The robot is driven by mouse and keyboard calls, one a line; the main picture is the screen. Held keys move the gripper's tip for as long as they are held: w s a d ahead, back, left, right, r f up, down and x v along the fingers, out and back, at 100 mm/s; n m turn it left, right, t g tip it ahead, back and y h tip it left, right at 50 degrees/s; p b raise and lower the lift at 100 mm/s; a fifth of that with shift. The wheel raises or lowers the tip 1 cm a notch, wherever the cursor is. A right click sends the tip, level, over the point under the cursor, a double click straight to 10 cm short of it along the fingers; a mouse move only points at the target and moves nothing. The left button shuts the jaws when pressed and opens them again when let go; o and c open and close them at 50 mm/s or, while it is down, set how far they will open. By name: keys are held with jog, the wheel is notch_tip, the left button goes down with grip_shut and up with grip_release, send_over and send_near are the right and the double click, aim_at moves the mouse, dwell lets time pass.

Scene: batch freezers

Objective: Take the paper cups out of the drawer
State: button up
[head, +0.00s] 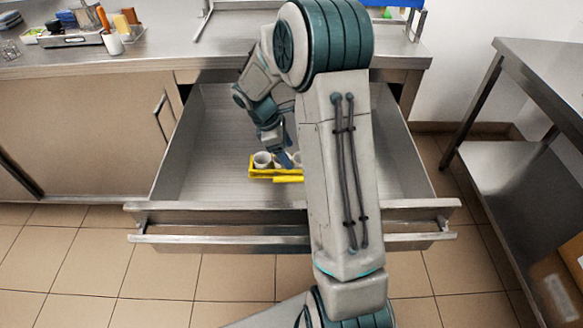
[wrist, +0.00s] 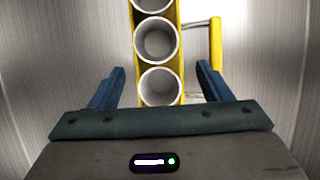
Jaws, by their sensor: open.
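The open drawer (head: 214,135) holds a yellow carrier (head: 272,172) with white paper cups (head: 262,159) in it. In the wrist view several cups (wrist: 158,87) stand in a row in the yellow carrier (wrist: 140,62), their open mouths facing the camera. The carrier has a yellow handle bar (wrist: 215,45) on its right side. My gripper (wrist: 165,80) is open, with one blue finger on each side of the nearest cup and a gap to it on both sides. In the head view my gripper (head: 283,148) is low inside the drawer at the cups. My arm hides part of the carrier.
The steel counter (head: 160,62) is above the drawer, with a tray of utensils (head: 75,38) at its left end. A steel side table (head: 535,75) stands to the right. The drawer's left part is bare, and its walls surround my gripper.

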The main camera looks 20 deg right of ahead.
aim_at(291, 158)
jog(key=b+x, duration=0.1)
jog(key=x, duration=0.3)
jog(key=shift+w+f, duration=0.1)
jog(key=shift+f, duration=0.2)
jog(key=c, duration=1.1)
jog(key=shift+r, duration=0.1)
jog(key=shift+c, duration=0.2)
